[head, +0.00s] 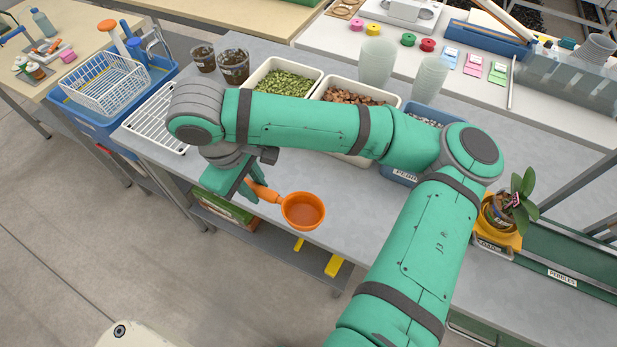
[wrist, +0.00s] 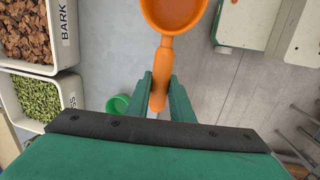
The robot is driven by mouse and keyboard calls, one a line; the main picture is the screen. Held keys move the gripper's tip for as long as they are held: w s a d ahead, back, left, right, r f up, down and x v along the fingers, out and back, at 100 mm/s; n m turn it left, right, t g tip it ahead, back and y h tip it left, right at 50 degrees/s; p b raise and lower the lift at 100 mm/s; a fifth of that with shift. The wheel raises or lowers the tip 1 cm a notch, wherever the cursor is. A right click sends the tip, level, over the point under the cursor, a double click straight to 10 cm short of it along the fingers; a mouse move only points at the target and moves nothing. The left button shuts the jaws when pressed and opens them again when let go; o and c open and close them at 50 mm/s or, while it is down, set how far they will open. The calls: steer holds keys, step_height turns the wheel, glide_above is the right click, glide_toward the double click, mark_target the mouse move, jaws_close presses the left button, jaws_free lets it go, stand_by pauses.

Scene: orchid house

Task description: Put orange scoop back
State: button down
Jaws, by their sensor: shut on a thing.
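The orange scoop (head: 303,210) is in my gripper (head: 256,190), held by its handle, with its round bowl out to the right of the fingers in the head view. It is near the front edge of the grey bench (head: 345,198). In the wrist view the scoop's bowl (wrist: 174,12) is at the top, and its handle runs down between the two green fingers of my gripper (wrist: 161,90). The gripper is shut on the handle. The height of the scoop above the bench is hard to tell.
A green-filled bin (head: 318,77), a bark bin (head: 398,100) and a blue pebbles bin (head: 396,177) stand behind my arm. A white wire rack (head: 150,120) lies left. A potted orchid (head: 499,212) stands right. A green round thing (wrist: 118,103) shows in the wrist view.

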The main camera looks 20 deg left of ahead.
steer(key=w+f, duration=0.2)
steer(key=w, duration=0.2)
steer(key=w+f, duration=0.6)
steer(key=w, duration=0.1)
steer(key=shift+w+a+f, duration=0.15)
steer(key=shift+w+a, duration=0.15)
steer(key=shift+a, duration=0.05)
steer(key=shift+w+f, duration=0.15)
steer(key=shift+f, duration=0.05)
steer(key=shift+w+f, duration=0.15)
steer(key=shift+f, duration=0.8)
steer(key=shift+w+f, duration=0.15)
steer(key=shift+f, duration=0.85)
steer(key=c, duration=1.6)
jaws_free()
steer(key=shift+s, duration=0.1)
steer(key=shift+o, duration=0.2)
step_height(320, 180, up, 12)
steer(key=s, duration=0.1)
steer(key=shift+s+a, duration=0.4)
steer(key=shift+a, duration=0.05)
